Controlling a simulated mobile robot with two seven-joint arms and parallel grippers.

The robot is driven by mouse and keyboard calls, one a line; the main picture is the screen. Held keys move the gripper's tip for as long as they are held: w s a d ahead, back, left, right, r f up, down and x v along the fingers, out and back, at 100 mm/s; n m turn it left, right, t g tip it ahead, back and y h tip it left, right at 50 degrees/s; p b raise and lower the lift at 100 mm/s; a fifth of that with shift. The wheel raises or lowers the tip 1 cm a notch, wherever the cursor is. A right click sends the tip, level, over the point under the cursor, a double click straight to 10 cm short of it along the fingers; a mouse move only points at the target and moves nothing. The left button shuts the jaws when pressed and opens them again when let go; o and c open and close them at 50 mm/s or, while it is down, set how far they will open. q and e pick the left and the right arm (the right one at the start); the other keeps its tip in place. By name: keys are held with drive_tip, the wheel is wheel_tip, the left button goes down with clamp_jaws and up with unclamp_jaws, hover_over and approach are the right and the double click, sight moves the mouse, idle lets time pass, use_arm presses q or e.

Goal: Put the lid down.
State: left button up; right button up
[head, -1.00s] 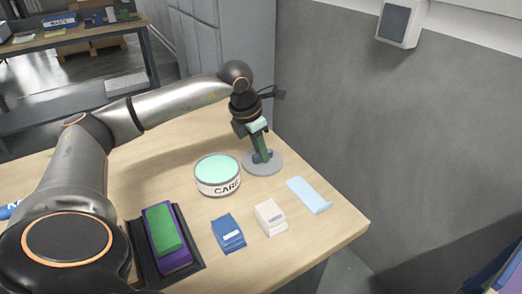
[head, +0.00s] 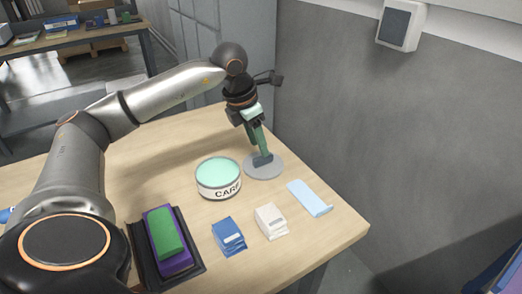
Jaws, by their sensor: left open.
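The lid (head: 277,170) is a round grey disc with a dark knob on top. It lies flat on the wooden table, just right of and behind a round tin (head: 218,189) with a pale green top and partly readable lettering, "CAR…". My left gripper (head: 262,151) comes down from above, with its greenish fingers pointing at the lid's knob. It is open, and its tips are at or just above the knob; I cannot tell whether they touch it. My right gripper is not in view.
In front are a dark tray (head: 140,245) with purple and green blocks, blue packets (head: 228,236), white packets (head: 270,220) and a light blue cloth-like piece (head: 310,198). A grey wall (head: 400,130) stands close behind and right of the table.

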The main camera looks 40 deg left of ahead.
use_arm(q)
drive_tip(key=v, duration=0.7)
drive_tip(key=shift+r+p, duration=0.3)
drive_tip(key=shift+p, duration=0.15)
drive_tip(key=shift+s, duration=0.1)
